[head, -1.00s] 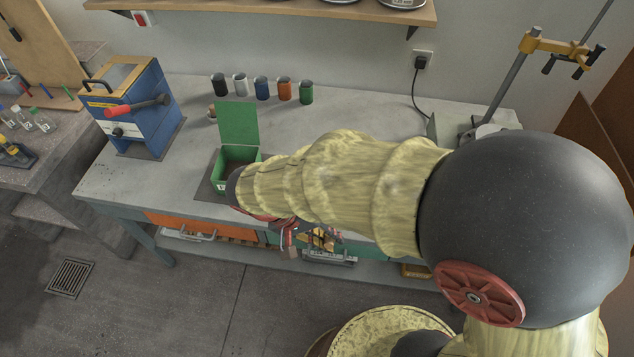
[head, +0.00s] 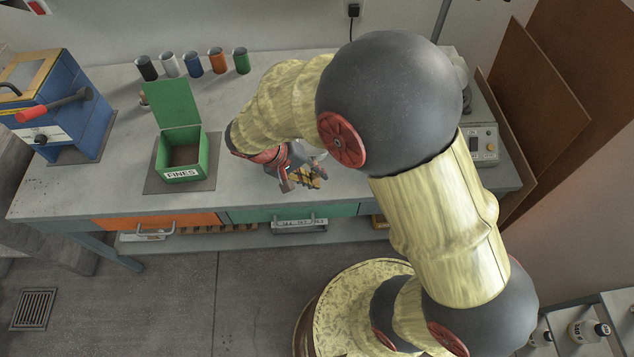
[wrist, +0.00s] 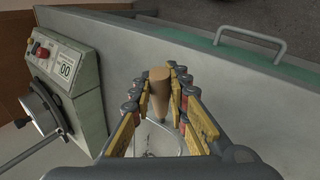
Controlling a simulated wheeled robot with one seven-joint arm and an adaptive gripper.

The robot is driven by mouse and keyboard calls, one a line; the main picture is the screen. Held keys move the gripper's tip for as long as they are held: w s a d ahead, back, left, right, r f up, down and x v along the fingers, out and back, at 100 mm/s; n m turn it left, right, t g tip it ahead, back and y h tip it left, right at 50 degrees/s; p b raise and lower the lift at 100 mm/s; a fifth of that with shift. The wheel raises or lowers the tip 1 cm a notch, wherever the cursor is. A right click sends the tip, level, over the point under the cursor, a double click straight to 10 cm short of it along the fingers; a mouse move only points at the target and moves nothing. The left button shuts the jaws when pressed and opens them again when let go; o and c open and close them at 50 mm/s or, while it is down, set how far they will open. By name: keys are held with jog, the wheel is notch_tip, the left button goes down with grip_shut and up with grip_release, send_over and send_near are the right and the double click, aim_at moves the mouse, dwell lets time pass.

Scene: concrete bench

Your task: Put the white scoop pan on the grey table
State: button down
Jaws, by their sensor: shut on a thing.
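The white scoop pan (wrist: 160,90) is between the fingers of my gripper in the wrist view. A tan, tapered handle-like part shows between the fingertips, with a pale rounded part nearer the palm; the rest is hidden by the fingers. My gripper (wrist: 158,82) is shut on it. In the head view my gripper (head: 308,178) is over the front part of the grey table (head: 95,190), right of the green bin, largely hidden by my arm. I cannot tell whether the pan touches the tabletop.
The green FINES bin (head: 183,165) stands with its lid up. Several coloured cups (head: 193,63) line the back. A blue machine (head: 60,105) stands at the left. A grey device with a display (wrist: 62,80) is at the right end. Bare tabletop lies left of the bin.

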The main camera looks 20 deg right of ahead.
jog(key=shift+w+d+f, duration=0.2)
jog(key=shift+f, duration=0.15)
jog(key=shift+w+d+f+b, duration=0.1)
jog(key=shift+f+b, duration=0.75)
jog(key=shift+f, duration=0.85)
jog(key=c, duration=1.7)
grip_release()
